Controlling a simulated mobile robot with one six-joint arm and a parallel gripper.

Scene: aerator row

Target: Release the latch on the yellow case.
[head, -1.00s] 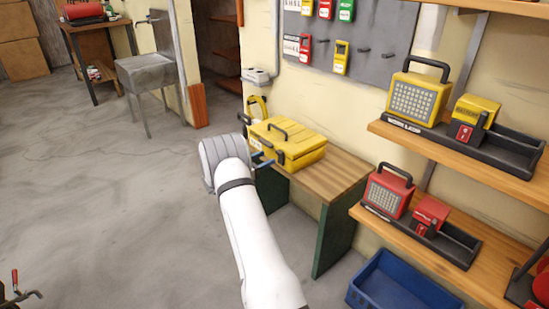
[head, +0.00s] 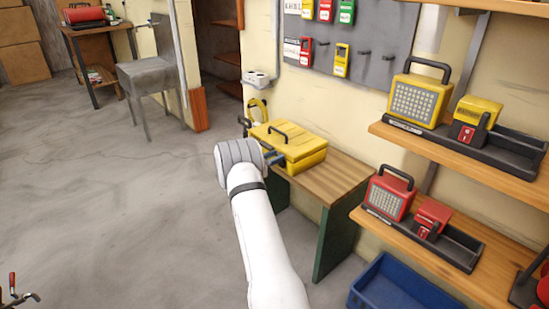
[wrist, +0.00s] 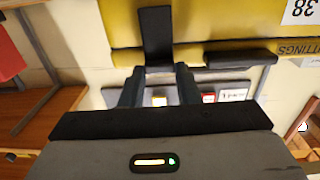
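The yellow case (head: 308,153) sits on a small wooden-topped bench, its black carry handle (head: 279,131) on top. In the wrist view the case (wrist: 225,25) fills the upper part, with upside-down lettering. A black upright tab (wrist: 155,35), which looks like the latch, stands against its face. My gripper (wrist: 160,70) is open, its two fingers apart at the tab's lower end, one on each side. I cannot tell whether they touch it. In the head view my wrist hides the case's near left end, and only a blue finger (head: 274,158) shows.
A black bar (wrist: 240,58) lies on the case right of the tab. The bench top (head: 333,180) is bare right of the case. Shelves with a yellow radio (head: 418,100) and a red radio (head: 389,196) stand at right, above a blue bin (head: 400,285).

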